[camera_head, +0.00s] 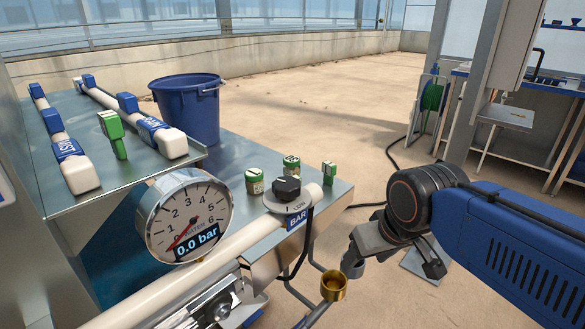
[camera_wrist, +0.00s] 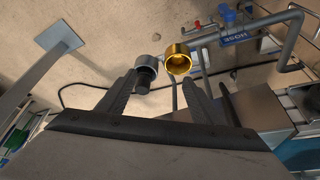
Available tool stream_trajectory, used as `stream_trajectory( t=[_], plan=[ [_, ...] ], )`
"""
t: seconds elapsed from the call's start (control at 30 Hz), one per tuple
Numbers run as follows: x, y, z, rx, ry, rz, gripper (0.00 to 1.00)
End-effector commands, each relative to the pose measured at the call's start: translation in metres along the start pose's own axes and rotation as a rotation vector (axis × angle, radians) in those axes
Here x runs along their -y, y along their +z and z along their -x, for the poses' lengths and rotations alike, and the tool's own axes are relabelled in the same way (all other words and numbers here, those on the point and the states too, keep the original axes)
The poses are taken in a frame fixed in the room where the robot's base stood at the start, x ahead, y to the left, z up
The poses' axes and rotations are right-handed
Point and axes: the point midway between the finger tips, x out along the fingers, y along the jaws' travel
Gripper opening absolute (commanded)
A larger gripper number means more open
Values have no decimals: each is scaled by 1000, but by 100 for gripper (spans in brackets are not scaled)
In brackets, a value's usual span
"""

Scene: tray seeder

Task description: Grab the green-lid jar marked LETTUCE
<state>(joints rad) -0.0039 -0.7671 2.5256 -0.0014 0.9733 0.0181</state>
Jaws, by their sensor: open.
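My gripper (camera_head: 358,258) hangs beyond the bench's right side, apart from both jars. In the wrist view my gripper (camera_wrist: 162,77) has its two fingers spread with nothing held; no jar is recognizable there.
A brass cup (camera_head: 333,285) is close to my gripper. A pressure gauge (camera_head: 188,216) reads 0.0 bar on a white pipe along the bench front. A green block-like item (camera_head: 328,173) stands at the bench's right edge. A blue bucket (camera_head: 187,108) stands behind.

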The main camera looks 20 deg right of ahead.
Motion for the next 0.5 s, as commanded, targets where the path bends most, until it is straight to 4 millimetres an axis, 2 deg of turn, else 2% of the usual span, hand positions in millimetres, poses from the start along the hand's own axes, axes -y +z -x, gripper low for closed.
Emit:
stream_trajectory(
  t=[0.17,0.5],
  plan=[
    [3,-38,21,35,-1,-133,59],
    [17,-149,75,144,33,-574,59]
  ],
)
